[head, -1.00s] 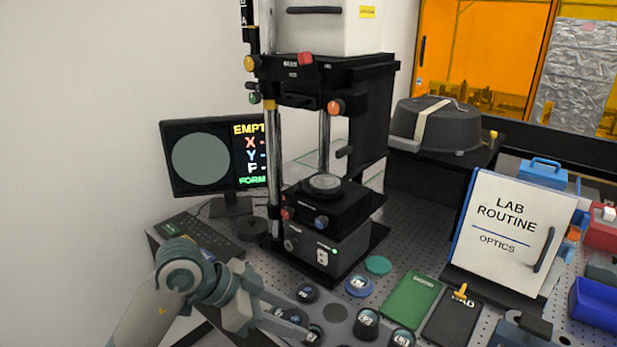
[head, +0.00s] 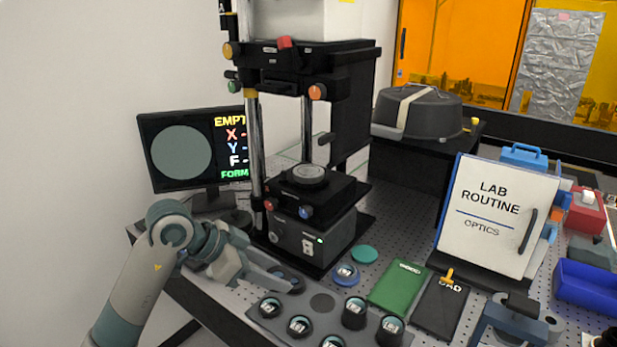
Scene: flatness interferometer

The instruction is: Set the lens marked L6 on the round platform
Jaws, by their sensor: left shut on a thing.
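My left gripper (head: 287,284) reaches in from the lower left and is shut on a dark round lens (head: 293,279) at the back left of the lens tray. The fingers partly cover this lens, and I cannot read its mark or tell whether it has left the tray. The round platform (head: 309,173) is a grey-topped disc on the black stage of the interferometer (head: 315,239), behind and above the gripper. Nothing is visible on it. My right gripper is not in view.
The tray (head: 286,333) holds several other dark lenses and one bare round spot (head: 321,303). A blue-rimmed lens (head: 346,273), a teal disc (head: 364,254) and a green book (head: 396,286) lie to the right. The monitor (head: 181,152) stands at the left.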

